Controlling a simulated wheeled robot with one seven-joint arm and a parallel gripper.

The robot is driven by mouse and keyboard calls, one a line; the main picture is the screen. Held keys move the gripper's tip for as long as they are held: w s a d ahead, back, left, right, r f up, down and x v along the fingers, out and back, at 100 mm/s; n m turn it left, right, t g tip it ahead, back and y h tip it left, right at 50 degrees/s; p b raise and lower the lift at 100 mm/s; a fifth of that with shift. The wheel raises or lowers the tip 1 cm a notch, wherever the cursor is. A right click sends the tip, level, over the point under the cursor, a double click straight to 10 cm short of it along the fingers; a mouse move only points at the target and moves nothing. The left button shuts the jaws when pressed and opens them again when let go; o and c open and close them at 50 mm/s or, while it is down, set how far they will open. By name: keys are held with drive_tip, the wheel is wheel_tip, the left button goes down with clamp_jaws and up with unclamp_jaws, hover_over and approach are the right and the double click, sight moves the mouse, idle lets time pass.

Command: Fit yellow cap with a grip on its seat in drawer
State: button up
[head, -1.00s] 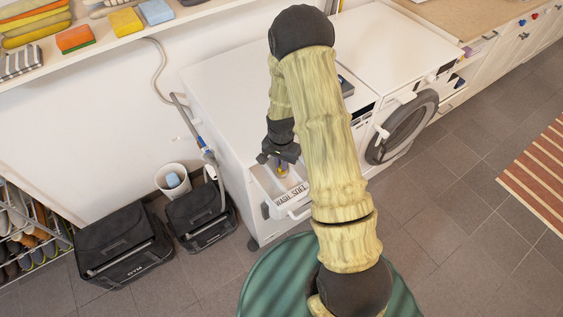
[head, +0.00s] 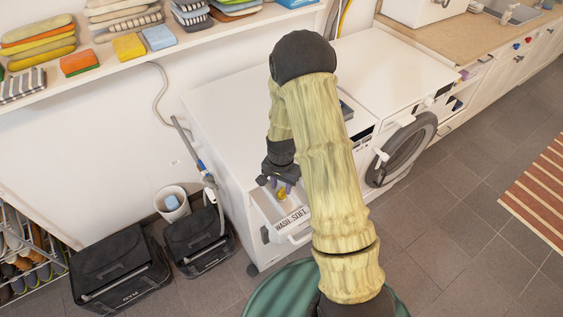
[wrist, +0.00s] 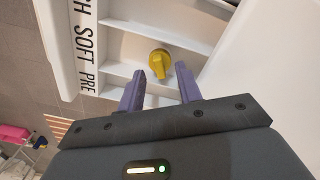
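The yellow cap (wrist: 160,62) with its raised grip is in the open white drawer (wrist: 118,68), among its white dividers. In the wrist view its grip points toward the bottom of the picture. In the head view the cap (head: 282,195) shows just below the gripper. My gripper (wrist: 160,70) is open, its two purple fingers apart, with the cap showing between and beyond the tips. I see no finger touching the cap. Whether the cap is fully down on its seat cannot be told. The drawer front (head: 292,219) carries black lettering.
Black bags (head: 120,268), a white bin (head: 171,204) and a hose (head: 201,167) are on the left. A shelf (head: 180,48) runs above.

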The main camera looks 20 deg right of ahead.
sight(281, 190)
wheel_tip(281, 190, up, 16)
drive_tip(key=shift+f+b, duration=0.15)
drive_tip(key=shift+b, duration=0.25)
idle(1.1)
drive_tip(key=s+r+n+t, duration=0.1)
drive_tip(key=s+n, duration=0.1)
drive_tip(key=s, duration=0.2)
drive_tip(key=s+r+n+p, duration=0.1)
drive_tip(key=s+r+n, duration=0.1)
drive_tip(key=s, duration=0.3)
drive_tip(key=s+r+n+t, duration=0.1)
drive_tip(key=s+r+n, duration=0.1)
drive_tip(key=s+n, duration=0.2)
drive_tip(key=shift+s+r+t, duration=0.25)
drive_tip(key=shift+s+t, duration=0.05)
drive_tip(key=shift+s, duration=0.4)
idle(0.8)
